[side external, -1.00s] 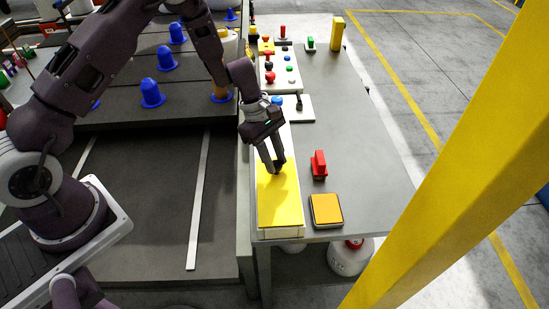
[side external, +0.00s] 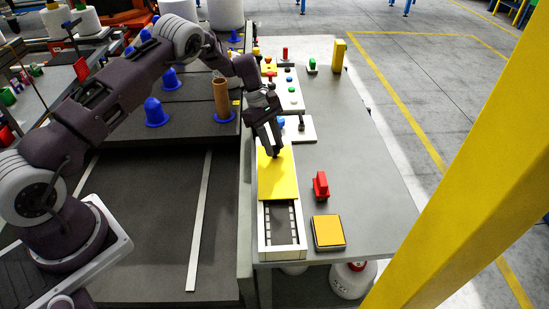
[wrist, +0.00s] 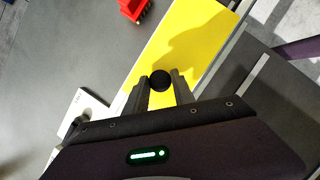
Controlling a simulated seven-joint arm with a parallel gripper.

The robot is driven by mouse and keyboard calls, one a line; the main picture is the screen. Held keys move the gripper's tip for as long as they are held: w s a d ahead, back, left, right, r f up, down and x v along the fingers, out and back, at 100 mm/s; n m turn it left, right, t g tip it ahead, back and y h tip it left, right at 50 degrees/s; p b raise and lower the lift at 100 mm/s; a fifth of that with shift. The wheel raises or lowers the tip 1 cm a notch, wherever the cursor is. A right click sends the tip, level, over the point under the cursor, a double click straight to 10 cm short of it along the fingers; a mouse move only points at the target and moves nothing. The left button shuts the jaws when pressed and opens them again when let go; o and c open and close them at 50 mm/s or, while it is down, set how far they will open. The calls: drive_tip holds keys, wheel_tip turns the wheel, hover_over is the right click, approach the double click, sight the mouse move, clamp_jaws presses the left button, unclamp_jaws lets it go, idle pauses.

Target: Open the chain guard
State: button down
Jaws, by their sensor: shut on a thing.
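The chain guard is a flat yellow cover (side external: 278,181) on a long white box (side external: 300,242) on the grey table. The cover lies over the far part of the box. The near part is uncovered and shows a dark channel with a chain-like strip (side external: 282,224). My gripper (side external: 275,154) is at the cover's far part, pointing down. In the wrist view my gripper (wrist: 160,82) has its fingers on either side of a round black knob (wrist: 160,80) on the yellow cover (wrist: 190,45), shut on it.
A red block-like part (side external: 320,186) and a yellow-orange square pad (side external: 327,232) stand right of the box. A white plate with a lever (side external: 301,127) and a button panel (side external: 287,88) lie beyond my gripper. The table's right side is clear.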

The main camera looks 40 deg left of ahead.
drive_tip(key=shift+w+a, duration=1.45)
drive_tip(key=shift+a, duration=0.05)
drive_tip(key=c, duration=1.1)
unclamp_jaws()
drive_tip(key=shift+r, duration=0.1)
drive_tip(key=v, duration=0.7)
